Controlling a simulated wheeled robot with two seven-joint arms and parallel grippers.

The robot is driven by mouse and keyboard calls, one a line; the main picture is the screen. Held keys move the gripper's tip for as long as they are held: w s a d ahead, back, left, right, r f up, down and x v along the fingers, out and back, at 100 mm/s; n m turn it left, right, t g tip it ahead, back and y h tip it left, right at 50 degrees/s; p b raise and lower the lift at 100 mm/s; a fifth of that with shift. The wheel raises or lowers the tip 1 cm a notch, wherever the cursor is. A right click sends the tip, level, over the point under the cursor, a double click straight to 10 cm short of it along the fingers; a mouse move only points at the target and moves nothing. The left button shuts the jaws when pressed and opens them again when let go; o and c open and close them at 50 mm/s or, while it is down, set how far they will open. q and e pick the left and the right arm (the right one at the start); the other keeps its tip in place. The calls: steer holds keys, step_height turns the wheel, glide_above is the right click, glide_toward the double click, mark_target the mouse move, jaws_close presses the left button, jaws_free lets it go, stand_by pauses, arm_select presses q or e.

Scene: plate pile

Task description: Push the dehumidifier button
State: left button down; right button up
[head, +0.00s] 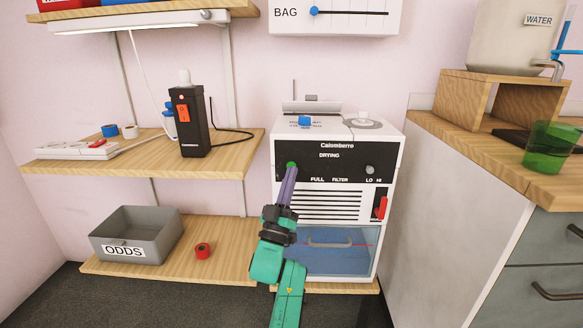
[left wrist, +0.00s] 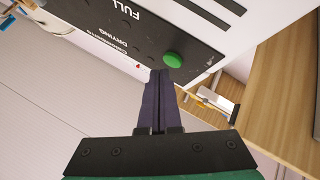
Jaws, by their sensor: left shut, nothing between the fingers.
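The dehumidifier (head: 335,190) is a white box with a black front panel (head: 330,160) marked "Calomberro" and "DRYING". A round green button (head: 291,165) sits at the panel's left; it also shows clear of the fingers in the left wrist view (left wrist: 173,60). My left gripper (head: 290,172) is shut and empty, its dark fingers pointing up at the button. In the left wrist view its fingertips (left wrist: 160,73) end just beside the button's lower edge; I cannot tell whether they touch. My right gripper is not in view.
The dehumidifier also has a grey LO/HI knob (head: 370,170), a red lever (head: 381,208) and a blue tank (head: 330,255). Left are shelves with a black device (head: 190,130) and a grey ODDS bin (head: 137,235). A wooden counter (head: 480,150) stands right.

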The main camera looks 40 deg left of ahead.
arm_select(q)
steer(key=shift+w+a, duration=0.3)
steer(key=shift+w, duration=0.15)
stand_by(0.3)
steer(key=shift+s+d+p, duration=0.3)
steer(key=shift+s+p, duration=0.05)
steer(key=shift+s, duration=0.1)
